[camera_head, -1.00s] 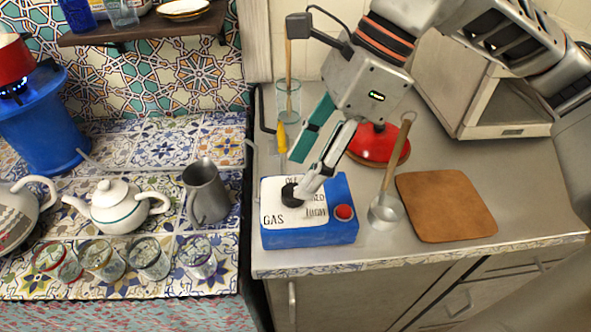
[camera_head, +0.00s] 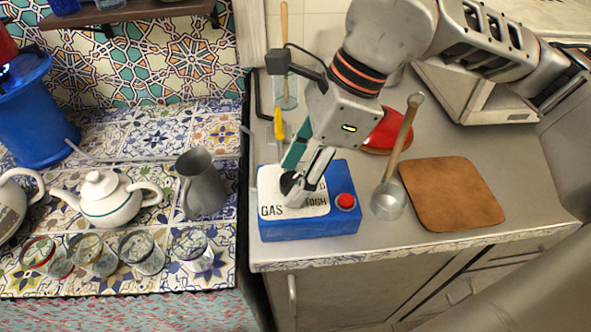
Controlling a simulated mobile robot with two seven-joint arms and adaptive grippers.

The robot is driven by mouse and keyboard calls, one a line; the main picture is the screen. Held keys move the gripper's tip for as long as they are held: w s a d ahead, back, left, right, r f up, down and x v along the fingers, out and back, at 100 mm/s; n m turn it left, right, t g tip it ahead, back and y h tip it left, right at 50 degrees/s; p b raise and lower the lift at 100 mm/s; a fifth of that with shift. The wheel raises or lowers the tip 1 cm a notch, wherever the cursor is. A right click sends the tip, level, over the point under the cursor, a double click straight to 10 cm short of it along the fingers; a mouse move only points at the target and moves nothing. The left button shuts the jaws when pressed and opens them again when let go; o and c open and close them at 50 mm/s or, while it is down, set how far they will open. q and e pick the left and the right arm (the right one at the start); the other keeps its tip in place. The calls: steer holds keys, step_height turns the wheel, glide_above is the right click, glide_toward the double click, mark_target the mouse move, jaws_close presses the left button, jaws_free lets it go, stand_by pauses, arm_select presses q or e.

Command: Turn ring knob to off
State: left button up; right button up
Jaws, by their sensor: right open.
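The blue gas control box (camera_head: 310,226) stands on the grey counter, with a white top panel lettered GAS and HIGH. A dark round knob (camera_head: 287,182) sits on the panel's upper left part. A red button (camera_head: 345,201) is at the panel's right. My right gripper (camera_head: 293,184) is open and points down at the knob. One grey finger reaches over the panel beside the knob, and the teal finger is behind it. The fingers partly hide the knob and the lettering, and I cannot tell whether they touch the knob. My left gripper is out of view.
A ladle (camera_head: 389,201) and a brown board (camera_head: 449,193) lie right of the box. A red lid (camera_head: 386,130) is behind my gripper. A metal pitcher (camera_head: 203,186), a white teapot (camera_head: 105,198) and several glasses stand on the tiled surface at left.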

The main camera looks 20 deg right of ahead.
steer(key=c, duration=1.1)
steer(key=shift+w+n+g, duration=0.15)
steer(key=shift+n+g, duration=0.75)
steer(key=shift+n, duration=1.4)
steer(key=shift+n+g+b, duration=0.3)
steer(key=shift+n+g, duration=0.5)
steer(key=shift+n, duration=1.4)
steer(key=shift+f, duration=0.1)
steer(key=o, duration=1.1)
steer(key=shift+w, duration=0.1)
